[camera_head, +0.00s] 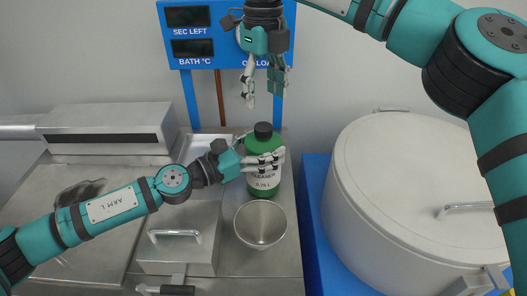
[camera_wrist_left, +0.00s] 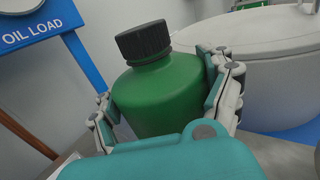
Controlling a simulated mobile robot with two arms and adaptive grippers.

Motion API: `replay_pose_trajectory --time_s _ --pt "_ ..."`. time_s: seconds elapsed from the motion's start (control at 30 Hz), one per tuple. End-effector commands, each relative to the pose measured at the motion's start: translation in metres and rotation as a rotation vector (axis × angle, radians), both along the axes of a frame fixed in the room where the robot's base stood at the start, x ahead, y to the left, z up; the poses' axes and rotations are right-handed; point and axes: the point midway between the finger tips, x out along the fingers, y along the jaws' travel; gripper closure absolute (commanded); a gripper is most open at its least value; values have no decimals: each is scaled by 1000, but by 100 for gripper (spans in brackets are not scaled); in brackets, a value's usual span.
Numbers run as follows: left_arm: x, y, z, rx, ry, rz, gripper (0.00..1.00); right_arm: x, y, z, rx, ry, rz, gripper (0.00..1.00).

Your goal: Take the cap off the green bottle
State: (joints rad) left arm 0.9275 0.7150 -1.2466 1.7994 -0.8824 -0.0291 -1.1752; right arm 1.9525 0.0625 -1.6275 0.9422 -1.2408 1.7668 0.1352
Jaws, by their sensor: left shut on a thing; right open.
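The green bottle (camera_head: 264,181) stands upright on the counter in the head view, with a white label low on its front. Its black ribbed cap (camera_head: 263,130) is on its neck. In the left wrist view the bottle (camera_wrist_left: 165,97) fills the middle, with the cap (camera_wrist_left: 144,42) on top. My left gripper (camera_head: 272,161) is shut around the bottle's body, below the cap, with fingers on both sides. My right gripper (camera_head: 264,92) is open and empty, pointing down above the cap and apart from it.
A metal cup (camera_head: 259,240) stands just in front of the bottle. A blue display panel (camera_head: 222,55) is behind my right gripper. A large white lidded vat (camera_head: 395,165) stands to the right. A metal box with a handle (camera_head: 160,245) is at left.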

Motion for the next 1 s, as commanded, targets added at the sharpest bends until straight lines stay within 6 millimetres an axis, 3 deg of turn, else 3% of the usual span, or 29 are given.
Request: replay_pose_trajectory --time_s 0.13,0.27,1.0 --pt "0 0 0 0 0 2 100 0 0 0 -1 1 -134 42" --pt "1 0 0 0 0 2 100 0 0 0 1 1 -378 42" --pt "1 0 0 -1 -1 2 100 0 0 0 -1 1 -2013 42"
